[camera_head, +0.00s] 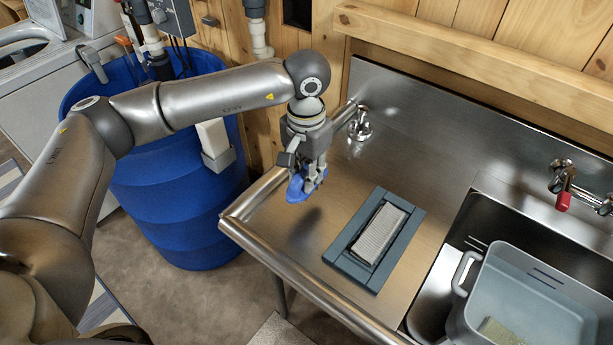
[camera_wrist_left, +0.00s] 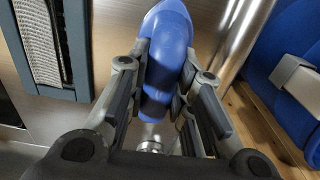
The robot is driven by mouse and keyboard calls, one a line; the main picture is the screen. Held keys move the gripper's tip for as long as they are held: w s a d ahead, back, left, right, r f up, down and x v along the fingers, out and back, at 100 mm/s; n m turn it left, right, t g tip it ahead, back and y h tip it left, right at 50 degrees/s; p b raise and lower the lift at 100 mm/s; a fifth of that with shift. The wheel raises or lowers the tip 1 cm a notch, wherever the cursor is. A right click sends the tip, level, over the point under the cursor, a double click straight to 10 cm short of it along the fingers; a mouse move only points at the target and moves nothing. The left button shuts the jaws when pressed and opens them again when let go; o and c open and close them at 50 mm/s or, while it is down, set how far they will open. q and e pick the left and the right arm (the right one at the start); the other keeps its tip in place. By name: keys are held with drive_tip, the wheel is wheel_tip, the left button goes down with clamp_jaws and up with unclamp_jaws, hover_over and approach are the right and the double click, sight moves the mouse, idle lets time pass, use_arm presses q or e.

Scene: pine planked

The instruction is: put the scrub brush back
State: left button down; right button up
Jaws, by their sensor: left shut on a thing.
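The scrub brush (camera_head: 297,190) shows as a smooth blue body; its bristles are hidden from both views. My left gripper (camera_head: 309,180) is shut on it and holds it above the left end of the steel counter, with a dark shadow on the metal below. In the left wrist view the blue brush (camera_wrist_left: 168,45) sits between the two fingers of the gripper (camera_wrist_left: 160,85). My right gripper is not in view.
A blue-grey tray (camera_head: 346,264) holding a grey ribbed block (camera_head: 380,232) lies on the counter, right of the brush. A grey tub (camera_head: 530,290) with a yellowish pad stands in the sink. A blue barrel (camera_head: 180,215) with a pale holder (camera_head: 214,140) stands left.

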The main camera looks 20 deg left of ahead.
use_arm(q)
drive_tip(key=shift+w+a+f, duration=0.15)
drive_tip(key=shift+w+f, duration=0.5)
drive_tip(key=shift+f, duration=0.15)
wheel_tip(320, 180, down, 3)
drive_tip(key=shift+w+a+f+p, duration=0.1)
drive_tip(key=shift+p, duration=1.05)
drive_tip(key=shift+w+f, duration=0.1)
drive_tip(key=shift+f, duration=0.05)
drive_tip(key=shift+f+b, duration=0.25)
drive_tip(key=shift+b, duration=0.2)
drive_tip(key=c, duration=1.3)
unclamp_jaws()
drive_tip(key=shift+r, duration=0.1)
drive_tip(key=shift+r+p, duration=0.3)
drive_tip(key=shift+p, duration=0.15)
wheel_tip(320, 180, up, 10)
drive_tip(key=b, duration=0.3)
drive_tip(key=shift+r, duration=0.25)
drive_tip(key=shift+r+b, duration=0.3)
drive_tip(key=shift+r, duration=0.35)
